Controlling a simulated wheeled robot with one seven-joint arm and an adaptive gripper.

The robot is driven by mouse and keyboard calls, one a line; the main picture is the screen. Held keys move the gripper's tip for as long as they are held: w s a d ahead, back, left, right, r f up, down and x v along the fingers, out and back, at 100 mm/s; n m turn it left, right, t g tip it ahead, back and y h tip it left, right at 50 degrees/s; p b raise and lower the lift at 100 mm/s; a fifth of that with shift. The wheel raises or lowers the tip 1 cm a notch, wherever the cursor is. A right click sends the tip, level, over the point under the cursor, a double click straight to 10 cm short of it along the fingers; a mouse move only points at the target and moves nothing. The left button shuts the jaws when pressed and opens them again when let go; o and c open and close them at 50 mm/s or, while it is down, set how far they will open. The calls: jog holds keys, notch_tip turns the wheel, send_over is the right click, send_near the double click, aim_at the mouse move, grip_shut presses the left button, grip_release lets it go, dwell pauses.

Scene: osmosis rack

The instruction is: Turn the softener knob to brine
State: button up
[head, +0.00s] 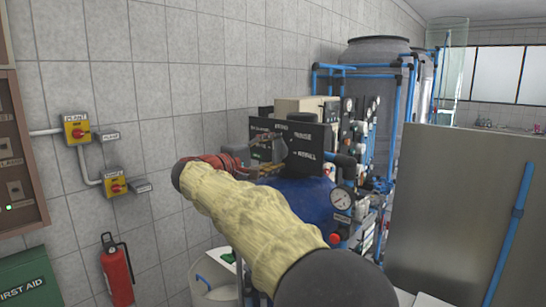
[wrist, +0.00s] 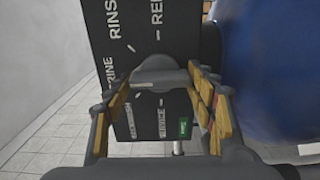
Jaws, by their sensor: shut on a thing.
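The softener's black panel (wrist: 125,14) carries white words around a round grey knob (wrist: 158,66). In the wrist view, RINSE and a partly cut-off REFILL read above the knob, and BRINE is at its left, partly covered by a finger. Other small labels and a green patch are below. My gripper (wrist: 162,82) is shut on the knob, its orange-padded fingers on either side of the grip bar. The panel also shows in the head view (head: 316,136), with my gripper (head: 266,160) in front of it. I cannot tell which word the knob points to.
A blue vessel (wrist: 270,70) stands close at the right of the panel in the wrist view. The head view shows a pressure gauge (head: 342,199) and blue pipes (head: 398,110) beside the rack, a grey board (head: 460,190) at the right, and a tiled wall (head: 170,100) at the left.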

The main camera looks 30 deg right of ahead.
jog(key=shift+f, duration=0.1)
jog(key=o, duration=1.2)
jog(key=shift+c, duration=0.2)
jog(key=shift+a, duration=0.1)
jog(key=v, duration=1.1)
jog(key=shift+s+a, duration=0.15)
jog(key=shift+a, duration=0.25)
